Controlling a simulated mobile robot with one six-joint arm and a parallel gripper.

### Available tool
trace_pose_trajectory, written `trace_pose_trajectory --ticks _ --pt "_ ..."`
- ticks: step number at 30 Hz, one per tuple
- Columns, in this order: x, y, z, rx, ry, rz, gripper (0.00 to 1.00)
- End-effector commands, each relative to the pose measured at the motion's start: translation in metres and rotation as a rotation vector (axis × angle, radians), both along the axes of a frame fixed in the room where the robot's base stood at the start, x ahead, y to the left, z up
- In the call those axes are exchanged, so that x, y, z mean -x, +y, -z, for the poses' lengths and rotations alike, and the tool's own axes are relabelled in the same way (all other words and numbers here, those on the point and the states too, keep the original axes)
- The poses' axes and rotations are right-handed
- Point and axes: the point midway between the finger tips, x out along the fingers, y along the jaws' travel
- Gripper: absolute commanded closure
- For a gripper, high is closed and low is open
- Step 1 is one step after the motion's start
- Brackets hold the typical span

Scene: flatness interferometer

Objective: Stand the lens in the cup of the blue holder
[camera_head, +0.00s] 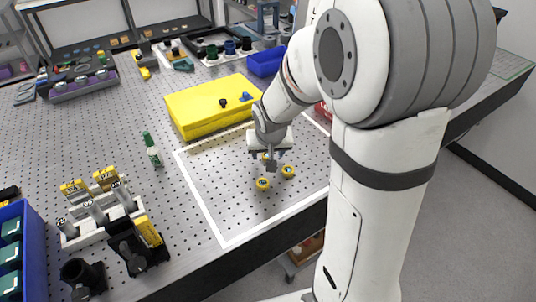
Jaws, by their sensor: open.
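Several small round yellow-rimmed pieces with dark centres lie on the perforated table inside a white outline; one is in front (263,184), one at the right (288,171). They look like mounted lenses, but I cannot tell which is the task's lens. My gripper (271,160) is open, pointing down just above and behind them, partly covering another yellow piece.
A yellow case (205,108) lies behind my gripper, with a blue bin (265,63) beyond. A green-capped bottle (152,150) stands left. A white rack (98,215), black mounts (137,246) and a blue organiser (32,250) fill the front left. The outline's front left is clear.

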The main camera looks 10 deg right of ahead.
Motion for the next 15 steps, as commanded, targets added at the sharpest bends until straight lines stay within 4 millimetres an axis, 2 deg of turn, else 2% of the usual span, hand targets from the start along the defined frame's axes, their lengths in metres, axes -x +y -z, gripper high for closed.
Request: trace_pose_trajectory --ticks 3,11,15 --pt "-0.0035 -0.0008 0.0101 -0.001 0.002 0.002 0.44" --pt "-0.0046 -0.0011 0.0118 -0.001 -0.001 0.002 0.44" --pt "-0.0046 -0.0013 0.0117 -0.001 -0.001 0.002 0.55"
